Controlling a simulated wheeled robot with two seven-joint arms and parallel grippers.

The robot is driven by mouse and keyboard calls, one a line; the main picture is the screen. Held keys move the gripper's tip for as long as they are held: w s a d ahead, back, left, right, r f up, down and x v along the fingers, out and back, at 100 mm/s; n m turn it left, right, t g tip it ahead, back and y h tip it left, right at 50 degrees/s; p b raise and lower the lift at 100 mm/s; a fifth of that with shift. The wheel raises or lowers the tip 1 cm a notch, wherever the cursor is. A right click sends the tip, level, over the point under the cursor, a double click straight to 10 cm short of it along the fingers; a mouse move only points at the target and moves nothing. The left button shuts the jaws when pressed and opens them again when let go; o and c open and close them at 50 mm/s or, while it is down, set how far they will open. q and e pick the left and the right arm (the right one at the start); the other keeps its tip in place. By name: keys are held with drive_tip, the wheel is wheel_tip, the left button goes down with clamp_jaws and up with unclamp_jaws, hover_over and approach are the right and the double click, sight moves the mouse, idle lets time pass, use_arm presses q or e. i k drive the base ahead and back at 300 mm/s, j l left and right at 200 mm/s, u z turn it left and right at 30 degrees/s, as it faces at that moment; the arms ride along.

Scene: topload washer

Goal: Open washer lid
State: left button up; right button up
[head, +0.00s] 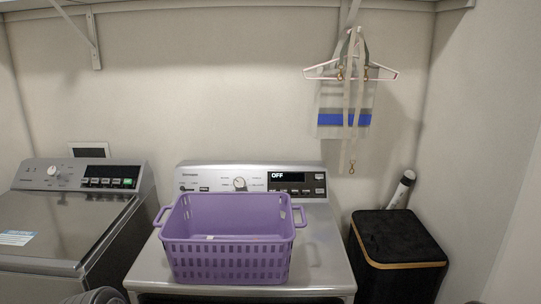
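The top-load washer (60,225) stands at the left, with a silver body and a control panel at the back. Its dark, glossy lid (75,222) lies flat and looks closed. A blue-white label (16,238) is on the lid's left side. The washer's front is cut off by the picture's bottom edge. Neither of my grippers can be made out. A grey rounded part at the bottom edge, in front of the washer, may be part of my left arm.
A second silver machine (320,262) stands right of the washer, its display reading OFF. A purple basket (228,262) sits on its top. A black hamper (395,236) stands farther right. An apron (346,95) hangs on the back wall. The space above the washer lid is clear.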

sight(49, 231)
drive_tip(key=u, duration=1.95)
drive_tip(key=i+j+z, duration=0.65)
drive_tip(key=j, duration=0.25)
drive_tip(key=i+j+z, duration=0.25)
drive_tip(key=j, duration=0.15)
drive_tip(key=i+j+z, duration=0.2)
drive_tip(key=j, duration=0.2)
